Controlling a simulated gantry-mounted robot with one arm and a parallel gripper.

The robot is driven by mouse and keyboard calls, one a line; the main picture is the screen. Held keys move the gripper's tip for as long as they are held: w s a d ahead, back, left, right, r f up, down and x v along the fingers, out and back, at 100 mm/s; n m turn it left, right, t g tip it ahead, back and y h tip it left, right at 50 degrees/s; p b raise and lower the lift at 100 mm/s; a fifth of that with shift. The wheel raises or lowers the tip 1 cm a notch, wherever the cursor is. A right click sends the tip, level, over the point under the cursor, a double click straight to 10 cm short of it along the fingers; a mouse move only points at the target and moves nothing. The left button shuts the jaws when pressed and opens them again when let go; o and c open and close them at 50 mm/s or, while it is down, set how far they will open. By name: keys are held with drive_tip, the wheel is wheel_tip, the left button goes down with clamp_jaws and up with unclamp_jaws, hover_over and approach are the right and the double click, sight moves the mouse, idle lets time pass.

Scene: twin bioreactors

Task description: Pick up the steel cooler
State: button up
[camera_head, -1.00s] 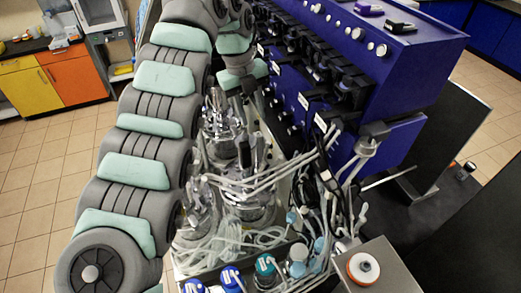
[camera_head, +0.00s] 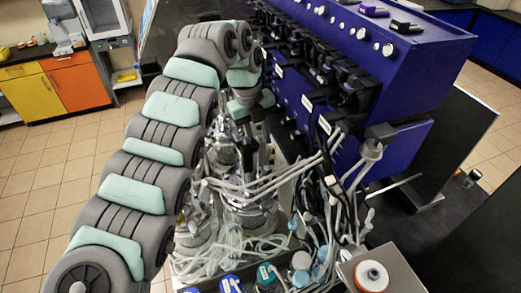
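Shiny steel fittings (camera_head: 222,152) stand upright on the bioreactor vessels in the middle of the view. The steel cooler is likely among them, but I cannot tell which piece it is. A steel vessel (camera_head: 250,216) with tubes around its top stands nearer the camera. My arm arches up from the lower left and bends down over the far vessel. My gripper (camera_head: 262,150) seems to be the dark part at the arm's end, close to the steel fittings. Its fingers are small and mixed with dark parts, so whether they are open, or touching anything, cannot be told.
A blue control tower (camera_head: 400,70) with several pumps stands close on the right of the vessels. Pale tubes (camera_head: 255,182) and cables cross in front. Blue- and teal-capped bottles (camera_head: 267,275) and a grey box with a white-and-orange knob (camera_head: 371,275) are at the front.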

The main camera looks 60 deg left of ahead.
clamp_jaws()
idle(0.5)
